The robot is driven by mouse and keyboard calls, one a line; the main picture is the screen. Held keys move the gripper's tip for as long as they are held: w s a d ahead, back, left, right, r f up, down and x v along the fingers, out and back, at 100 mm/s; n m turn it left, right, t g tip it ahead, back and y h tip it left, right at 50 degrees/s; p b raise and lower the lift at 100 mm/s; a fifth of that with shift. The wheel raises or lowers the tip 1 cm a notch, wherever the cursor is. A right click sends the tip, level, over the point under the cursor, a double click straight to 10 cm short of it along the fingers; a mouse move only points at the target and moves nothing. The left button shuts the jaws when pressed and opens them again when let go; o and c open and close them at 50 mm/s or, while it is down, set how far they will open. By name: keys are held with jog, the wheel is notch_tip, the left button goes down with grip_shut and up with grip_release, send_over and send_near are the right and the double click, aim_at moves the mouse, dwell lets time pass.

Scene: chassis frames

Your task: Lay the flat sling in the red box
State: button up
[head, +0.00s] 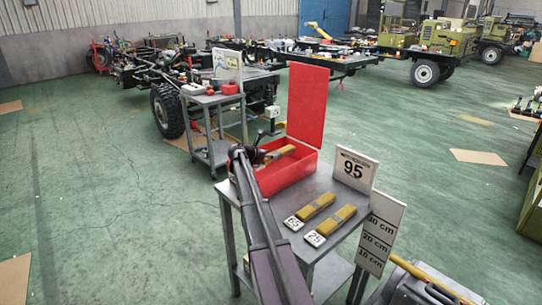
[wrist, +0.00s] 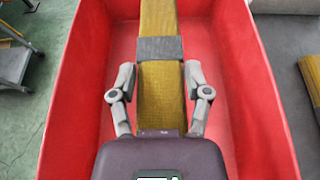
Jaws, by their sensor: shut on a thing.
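The red box (head: 287,177) stands on the grey table with its lid (head: 307,104) open upright at the back. My gripper (head: 262,157) is at the box's left part in the head view. It is shut on a yellow flat sling (head: 281,152) with a grey band, which also shows in the wrist view (wrist: 160,98). There the sling runs lengthwise between my two fingers (wrist: 160,85), inside the outline of the red walls (wrist: 262,110). I cannot tell whether the sling touches the box floor.
Two more yellow slings (head: 316,206) (head: 330,226) lie on the table beside tags 65 and 25. A 95 sign (head: 354,169) and a cm height board (head: 381,233) stand at the table's right. A grey trolley (head: 212,125) stands behind left. Green floor is open at left.

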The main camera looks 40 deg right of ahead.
jog(key=shift+f+b, duration=0.45)
jog(key=shift+f, duration=0.2)
jog(key=o, duration=1.4)
jog(key=shift+r, duration=0.2)
